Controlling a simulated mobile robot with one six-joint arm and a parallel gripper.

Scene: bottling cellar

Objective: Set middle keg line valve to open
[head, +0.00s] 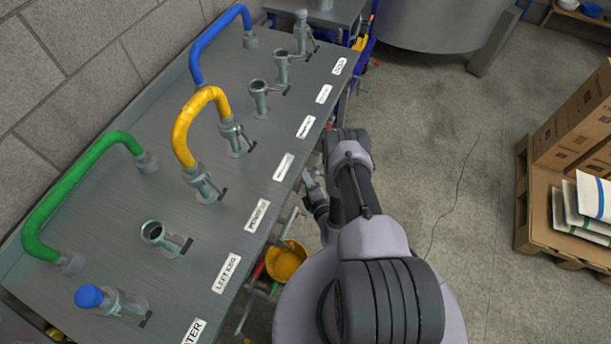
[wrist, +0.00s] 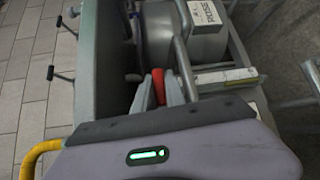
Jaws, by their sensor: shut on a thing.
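In the wrist view my gripper (wrist: 160,90) is shut on a red valve handle (wrist: 185,72), a narrow red lever seen between and just beyond the fingers. Its valve body and the pipe it sits on are partly hidden, so I cannot tell its exact setting. In the head view my arm reaches to the front edge of the steel bench (head: 150,190), and the fingertips are not clear there. Labels along that edge include a left keg label (head: 227,272); the one beyond it (head: 257,215) is too small to read surely.
On the bench stand a green hose (head: 75,185), a yellow hose (head: 185,125), a blue hose (head: 215,40) and several steel ports. A yellow bucket (head: 286,262) is below the front edge. Cardboard boxes (head: 575,120) stand on a pallet at right; the floor between is mostly clear.

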